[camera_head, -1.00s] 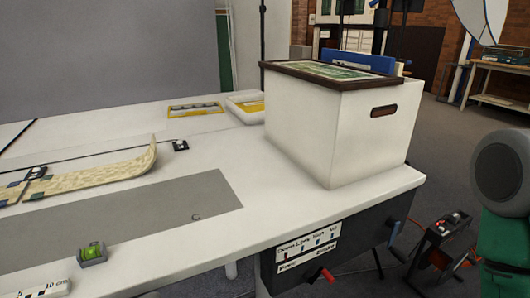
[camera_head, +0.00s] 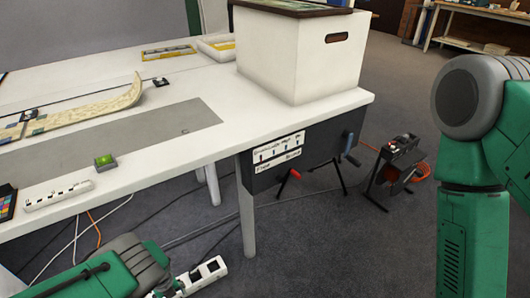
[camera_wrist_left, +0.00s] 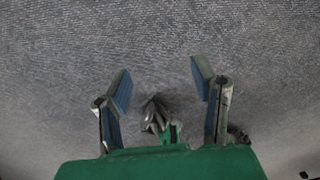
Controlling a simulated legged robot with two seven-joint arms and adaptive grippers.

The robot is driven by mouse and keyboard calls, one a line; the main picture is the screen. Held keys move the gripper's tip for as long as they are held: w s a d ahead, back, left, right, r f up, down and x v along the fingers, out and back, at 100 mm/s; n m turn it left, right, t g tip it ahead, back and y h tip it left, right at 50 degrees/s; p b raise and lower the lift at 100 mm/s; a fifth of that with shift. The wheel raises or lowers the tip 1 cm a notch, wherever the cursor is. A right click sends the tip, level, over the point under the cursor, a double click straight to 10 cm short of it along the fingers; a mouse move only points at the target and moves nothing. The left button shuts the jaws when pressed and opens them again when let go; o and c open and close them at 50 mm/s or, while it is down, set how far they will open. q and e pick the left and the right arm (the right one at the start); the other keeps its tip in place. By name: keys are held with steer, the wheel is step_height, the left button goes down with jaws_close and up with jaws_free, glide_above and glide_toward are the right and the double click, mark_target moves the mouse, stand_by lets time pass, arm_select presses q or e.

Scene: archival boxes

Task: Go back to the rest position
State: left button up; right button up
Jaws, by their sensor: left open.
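My left gripper (camera_wrist_left: 162,84) is open in the left wrist view. Its two blue-padded fingers stand well apart, with nothing held between them, above grey floor. In the head view my green left arm comes in low at the left, in front of the table and apart from it; its fingers cannot be made out there. My green right arm stands upright at the right edge of the head view, clear of the table. Its gripper is out of the picture.
A dark red-switched device (camera_head: 398,160) stands on the floor.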

arm_select(q)
steer(key=s+a+r+n+t+h+p, duration=0.1)
steer(key=s+a+r+n+p, duration=0.15)
steer(key=r+n, duration=0.4)
steer(key=s+a+r+n+p, duration=0.2)
steer(key=s+r+n, duration=0.2)
steer(key=r+n, duration=0.25)
steer(key=s+d+r+n+p, duration=0.2)
steer(key=s+d+r+n, duration=0.1)
steer(key=s+r+n, duration=0.4)
steer(key=s+d+r+n+y+p, duration=0.1)
steer(key=s+d+r+n+p, duration=0.1)
steer(key=s+d+r+n, duration=0.2)
steer(key=s+r+n, duration=0.3)
steer(key=s+r, duration=0.4)
steer(key=r, duration=0.5)
steer(key=shift+s+d, duration=0.2)
steer(key=shift+s, duration=0.05)
steer(key=shift+w+f, duration=0.1)
